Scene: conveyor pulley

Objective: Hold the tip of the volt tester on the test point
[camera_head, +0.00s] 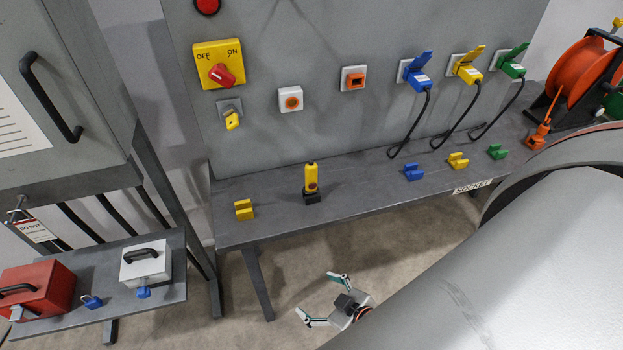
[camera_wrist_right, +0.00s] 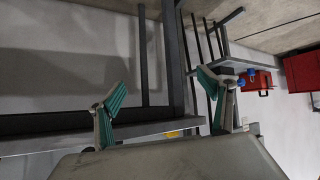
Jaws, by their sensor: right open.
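The volt tester appears to be the yellow upright tool (camera_head: 311,179) with a red spot, standing in a small black holder (camera_head: 312,198) on the grey bench. On the wall panel, a white plate with a round orange centre (camera_head: 291,101) and a white plate with a square orange piece (camera_head: 354,78) show; I cannot tell which is the test point. My right gripper (camera_head: 317,295) is open and empty, in front of the bench and below the tester. Its spread fingers also show in the right wrist view (camera_wrist_right: 161,88). My left gripper is not in view.
The grey bench (camera_head: 270,222) carries yellow and blue clips, among others. Blue, yellow and green plugs with black cables hang at the right. A large grey cylinder (camera_head: 500,275) fills the lower right. A side shelf (camera_head: 165,297) holds red and white boxes.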

